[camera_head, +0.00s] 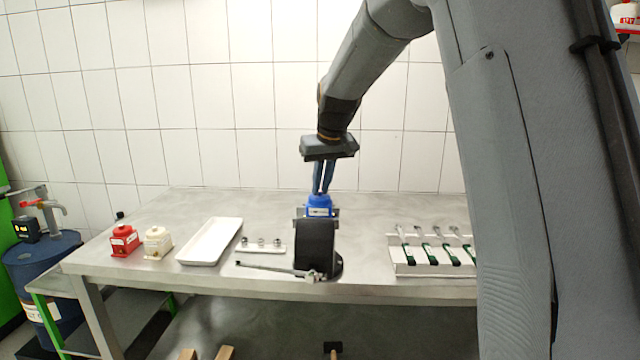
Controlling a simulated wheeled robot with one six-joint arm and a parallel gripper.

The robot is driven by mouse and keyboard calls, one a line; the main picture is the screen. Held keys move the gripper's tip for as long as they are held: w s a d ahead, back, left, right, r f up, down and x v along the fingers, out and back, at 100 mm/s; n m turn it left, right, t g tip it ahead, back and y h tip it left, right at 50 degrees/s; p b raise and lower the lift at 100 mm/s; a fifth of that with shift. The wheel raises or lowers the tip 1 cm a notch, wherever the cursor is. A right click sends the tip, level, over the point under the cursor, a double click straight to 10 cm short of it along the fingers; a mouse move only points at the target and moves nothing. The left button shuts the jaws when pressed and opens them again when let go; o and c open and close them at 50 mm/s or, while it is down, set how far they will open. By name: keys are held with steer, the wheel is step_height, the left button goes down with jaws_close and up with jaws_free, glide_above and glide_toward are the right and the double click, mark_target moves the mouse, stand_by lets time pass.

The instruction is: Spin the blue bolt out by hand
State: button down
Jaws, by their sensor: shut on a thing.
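A blue pump (319,206) sits in the black vise or fixture (316,245) near the middle of the table. My gripper (321,191) reaches down from above, its fingers pointing at the top of the blue pump. The fingers are close together and shut on the blue bolt at the pump's top. The bolt is too small and too hidden by the fingers to see apart. I cannot tell how far it is turned out.
On the metal table (370,292) to the left are a red pump (124,241), a cream pump (158,243), a white tray (210,242) and a small holder (261,248) with sockets. The table behind the pump is clear.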

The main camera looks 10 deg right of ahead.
steer(key=n, duration=0.1)
steer(key=n+y, duration=0.1)
steer(key=n, duration=0.1)
steer(key=shift+w+d+n+b, duration=0.1)
steer(key=shift+d+n+b, duration=0.15)
steer(key=shift+n+b, duration=0.15)
steer(key=n+y, duration=0.1)
steer(key=n, duration=0.1)
steer(key=n+g+b, duration=0.1)
steer(key=n, duration=0.1)
steer(key=shift+w+d+y, duration=0.1)
steer(key=shift+d+y, duration=0.05)
steer(key=shift+y, duration=0.25)
steer(key=shift+n+g, duration=0.3)
steer(key=c, duration=1.8)
jaws_free()
steer(key=b+v, duration=0.2)
steer(key=v, duration=0.6)
steer(key=shift+f, duration=0.1)
